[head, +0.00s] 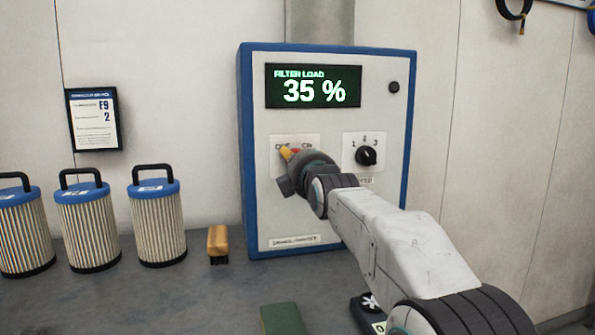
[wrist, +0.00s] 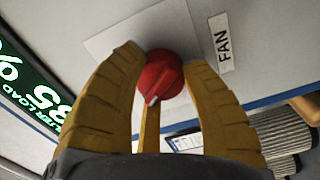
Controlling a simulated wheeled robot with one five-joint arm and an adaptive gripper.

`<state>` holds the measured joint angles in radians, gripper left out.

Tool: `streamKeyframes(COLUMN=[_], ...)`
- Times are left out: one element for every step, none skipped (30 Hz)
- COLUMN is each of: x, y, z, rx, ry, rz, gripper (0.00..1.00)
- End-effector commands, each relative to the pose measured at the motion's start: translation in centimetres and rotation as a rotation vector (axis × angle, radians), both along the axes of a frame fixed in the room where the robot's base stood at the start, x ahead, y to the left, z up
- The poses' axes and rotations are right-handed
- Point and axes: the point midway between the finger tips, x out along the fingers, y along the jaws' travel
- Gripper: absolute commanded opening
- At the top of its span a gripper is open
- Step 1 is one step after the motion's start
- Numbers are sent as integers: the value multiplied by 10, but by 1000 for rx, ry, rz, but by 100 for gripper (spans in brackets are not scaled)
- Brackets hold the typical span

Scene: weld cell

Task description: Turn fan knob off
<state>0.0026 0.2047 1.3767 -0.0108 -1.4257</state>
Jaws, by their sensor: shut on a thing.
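The fan knob (wrist: 163,73) is red and round, with a white mark pointing toward the lower left in the wrist view. A "FAN" label (wrist: 223,43) is beside it. My gripper (wrist: 170,62) has its yellow fingers around the knob and is shut on it. In the head view my gripper (head: 289,154) is at the left plate (head: 309,140) of the blue-edged control panel (head: 350,220). It hides most of the knob there, and the plate's lettering is partly covered.
The panel's display (head: 314,87) reads "FILTER LOAD 35 %". A black selector (head: 366,156) marked 1, 2, 3 is to the right of my gripper. Several filter cartridges (head: 157,222) and a yellow-handled brush (head: 218,243) stand on the bench to the left.

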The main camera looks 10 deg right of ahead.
Motion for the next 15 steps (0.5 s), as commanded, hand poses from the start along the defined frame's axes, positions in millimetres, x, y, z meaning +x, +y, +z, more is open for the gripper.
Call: streamKeyframes(x=[1, 1, 1, 1, 1, 2, 2, 2, 2, 2, 2, 2, 2, 2, 2], y=[-1, -1, -1, -1, -1, -1, -1, -1, -2, -2, -2, -2, -2, -2, -2], z=[-7, -7, -6, -6, -6, -6, -5, -5, -5, -5, -5, -4, -4, -4, -4], rx=[-26, -43, -61, -74, -86, -101, -110, -119, -129, -135, -141, -147, -151, -155, -158], ry=[8, 8, 9, 10, 10, 9, 9, 9, 10, 10, 10, 10, 10, 10, 10], rz=[-2, -2, -2, -2, -2, -2, -2, -2, -2, -2, -2, -2, -2, -2, -2], gripper=[10, 10, 10, 10, 10, 10, 10, 10, 10, 10, 10, 10, 10, 10, 10])
